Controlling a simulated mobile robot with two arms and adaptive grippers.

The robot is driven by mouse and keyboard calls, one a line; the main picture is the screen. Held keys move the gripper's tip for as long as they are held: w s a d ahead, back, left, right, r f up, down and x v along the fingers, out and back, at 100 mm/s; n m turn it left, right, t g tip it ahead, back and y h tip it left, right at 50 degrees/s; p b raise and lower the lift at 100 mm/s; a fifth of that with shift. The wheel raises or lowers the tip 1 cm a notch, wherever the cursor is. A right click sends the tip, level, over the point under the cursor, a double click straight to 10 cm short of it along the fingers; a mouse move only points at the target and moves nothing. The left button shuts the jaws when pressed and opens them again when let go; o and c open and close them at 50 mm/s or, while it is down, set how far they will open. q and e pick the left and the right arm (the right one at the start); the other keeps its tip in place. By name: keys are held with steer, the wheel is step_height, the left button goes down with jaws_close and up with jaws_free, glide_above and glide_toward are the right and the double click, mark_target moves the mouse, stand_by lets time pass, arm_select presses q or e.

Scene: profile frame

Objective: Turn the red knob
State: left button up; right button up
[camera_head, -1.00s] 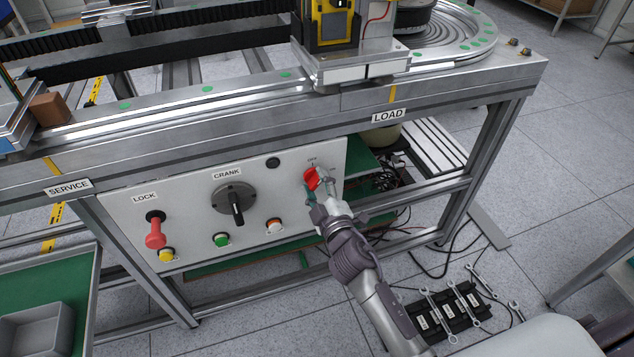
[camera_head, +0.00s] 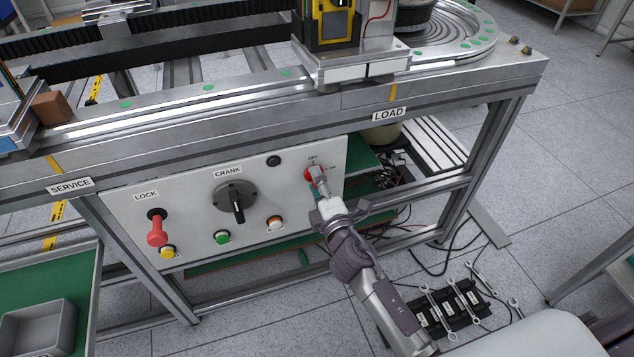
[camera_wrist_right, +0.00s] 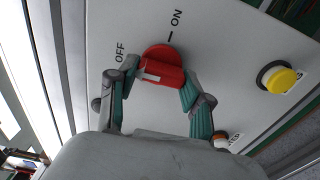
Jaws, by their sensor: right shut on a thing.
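The red knob (camera_head: 309,174) is at the right end of the white control panel (camera_head: 190,200), partly covered by my right gripper (camera_head: 318,181) in the head view. In the right wrist view, the red knob (camera_wrist_right: 163,62) has a raised bar with a white mark, and the mark points toward the left, on the OFF side. The ON label and its tick are above the knob. My right gripper (camera_wrist_right: 160,83) has its fingers on either side of the bar and is shut on it. My left gripper is not in view.
The panel also carries a red lock handle (camera_head: 157,230), a black crank (camera_head: 236,203) and several push buttons. The metal frame's edge runs above the panel.

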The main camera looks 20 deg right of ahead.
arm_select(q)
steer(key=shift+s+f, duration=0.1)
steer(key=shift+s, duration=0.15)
arm_select(e)
steer(key=shift+f, duration=0.1)
steer(key=o, duration=0.8)
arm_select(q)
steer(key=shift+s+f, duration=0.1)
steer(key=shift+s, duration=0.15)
arm_select(e)
steer(key=o, duration=0.4)
steer(key=shift+c, duration=0.2)
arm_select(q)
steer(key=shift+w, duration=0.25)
arm_select(e)
steer(key=s, duration=1.2)
steer(key=shift+d, duration=0.2)
